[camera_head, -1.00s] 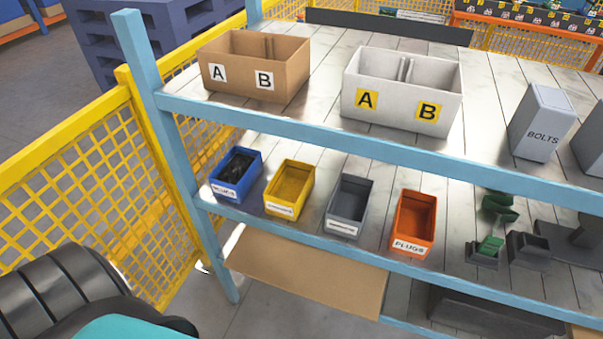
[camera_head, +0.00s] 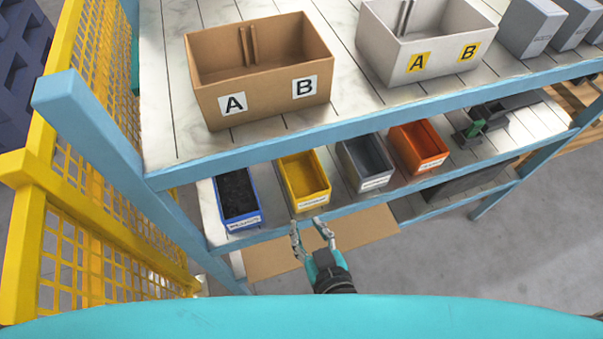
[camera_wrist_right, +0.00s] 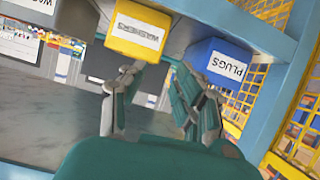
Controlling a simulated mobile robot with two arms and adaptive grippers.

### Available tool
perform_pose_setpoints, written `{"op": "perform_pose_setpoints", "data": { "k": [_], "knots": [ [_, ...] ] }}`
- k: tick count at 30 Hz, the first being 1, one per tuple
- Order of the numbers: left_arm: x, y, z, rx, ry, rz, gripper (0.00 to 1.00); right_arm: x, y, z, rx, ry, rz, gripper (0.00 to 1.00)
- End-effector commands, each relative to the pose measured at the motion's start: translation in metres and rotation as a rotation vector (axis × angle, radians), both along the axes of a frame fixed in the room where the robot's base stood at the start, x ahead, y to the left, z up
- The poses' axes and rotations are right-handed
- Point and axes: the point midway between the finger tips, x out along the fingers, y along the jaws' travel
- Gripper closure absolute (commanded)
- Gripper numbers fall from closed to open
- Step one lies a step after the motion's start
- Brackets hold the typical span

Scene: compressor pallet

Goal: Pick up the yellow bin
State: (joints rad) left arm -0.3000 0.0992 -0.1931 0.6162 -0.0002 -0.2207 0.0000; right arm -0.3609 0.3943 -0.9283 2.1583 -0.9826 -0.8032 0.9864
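The yellow bin (camera_head: 304,180) stands on the lower shelf between the blue bin and the grey bin. It is open-topped, looks empty, and has a white label on its front. In the right wrist view the yellow bin (camera_wrist_right: 140,33) is at the top, its label upside down. My right gripper (camera_head: 308,224) is just in front of and below the yellow bin's front. Its fingers are spread and empty; in the wrist view the gripper (camera_wrist_right: 155,75) also shows apart fingers below the bin. Contact with the bin cannot be made out. My left gripper is out of view.
The blue bin (camera_head: 238,199), with dark contents, stands close on the left. The grey bin (camera_head: 366,163) and orange bin (camera_head: 419,146) stand to the right. The blue upper shelf rail (camera_head: 380,114) runs above them. A post (camera_head: 115,150) and yellow fence (camera_head: 75,220) bound the left.

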Motion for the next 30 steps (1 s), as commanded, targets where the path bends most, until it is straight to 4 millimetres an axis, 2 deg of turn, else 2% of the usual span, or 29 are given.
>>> {"op": "perform_pose_setpoints", "data": {
  "k": [1, 3, 5, 11, 18, 30],
  "knots": [
    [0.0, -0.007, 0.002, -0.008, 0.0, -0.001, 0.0, -0.002, 0.001, 0.017, 0.026, -0.018, -0.005, 0.69],
    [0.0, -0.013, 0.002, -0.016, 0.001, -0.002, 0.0, -0.002, 0.002, 0.028, 0.05, -0.033, -0.011, 0.69],
    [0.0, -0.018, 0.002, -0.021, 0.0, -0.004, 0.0, 0.003, 0.005, 0.031, 0.059, -0.041, -0.013, 0.69],
    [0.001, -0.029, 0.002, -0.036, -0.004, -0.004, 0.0, 0.04, 0.016, 0.019, 0.06, -0.046, -0.015, 0.69],
    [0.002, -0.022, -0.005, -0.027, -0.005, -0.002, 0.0, 0.085, 0.031, 0.0, 0.06, -0.044, -0.013, 0.69],
    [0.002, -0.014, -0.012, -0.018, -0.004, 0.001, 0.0, 0.119, 0.041, -0.013, 0.059, -0.043, -0.013, 0.69]
  ]
}}
